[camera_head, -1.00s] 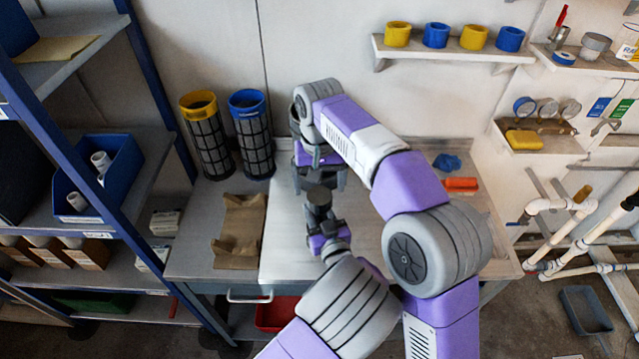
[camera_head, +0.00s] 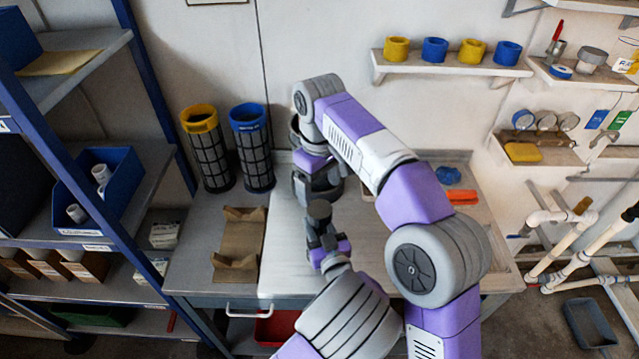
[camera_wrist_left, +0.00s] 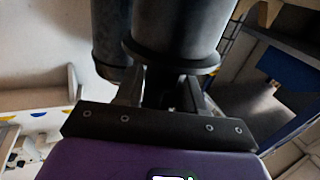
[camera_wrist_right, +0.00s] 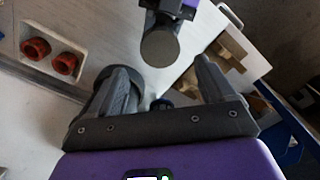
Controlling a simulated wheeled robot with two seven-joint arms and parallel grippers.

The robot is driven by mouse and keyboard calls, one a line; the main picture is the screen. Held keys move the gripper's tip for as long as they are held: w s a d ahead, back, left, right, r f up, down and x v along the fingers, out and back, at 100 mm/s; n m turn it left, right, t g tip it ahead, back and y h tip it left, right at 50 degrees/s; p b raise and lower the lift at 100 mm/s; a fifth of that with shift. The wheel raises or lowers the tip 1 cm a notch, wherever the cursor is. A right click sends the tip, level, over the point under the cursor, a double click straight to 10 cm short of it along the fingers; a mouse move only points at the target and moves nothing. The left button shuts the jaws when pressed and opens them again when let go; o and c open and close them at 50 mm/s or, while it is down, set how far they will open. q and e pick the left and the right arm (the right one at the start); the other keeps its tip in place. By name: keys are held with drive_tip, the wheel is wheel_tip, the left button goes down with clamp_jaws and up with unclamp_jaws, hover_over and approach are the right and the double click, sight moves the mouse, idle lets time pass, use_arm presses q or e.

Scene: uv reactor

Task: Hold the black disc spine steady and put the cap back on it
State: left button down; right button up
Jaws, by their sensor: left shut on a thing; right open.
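My left gripper (camera_head: 330,253) is shut on a black round-topped piece that I take for the disc spine (camera_head: 319,210). Its dark, flanged body fills the top of the left wrist view (camera_wrist_left: 178,35), and its round end shows in the right wrist view (camera_wrist_right: 160,47). My right gripper (camera_head: 318,190) is open behind and just above it; its spread fingers show in the right wrist view (camera_wrist_right: 165,82). A dark, round, ribbed thing (camera_wrist_right: 98,84) lies beside the right gripper's left finger; I cannot tell if it is the cap. The right arm hides part of the bench there.
A yellow-topped mesh cylinder (camera_head: 207,150) and a blue-topped one (camera_head: 252,148) stand at the back left. A blue item (camera_head: 448,175) and an orange one (camera_head: 462,197) are at the right. A blue-framed shelf (camera_head: 150,100) stands left.

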sight(319, 209)
drive_tip(key=shift+f, duration=4)
drive_tip(key=c, duration=1.1)
drive_tip(key=m, duration=0.4)
drive_tip(key=shift+m, duration=0.4)
drive_tip(key=o, duration=1.2)
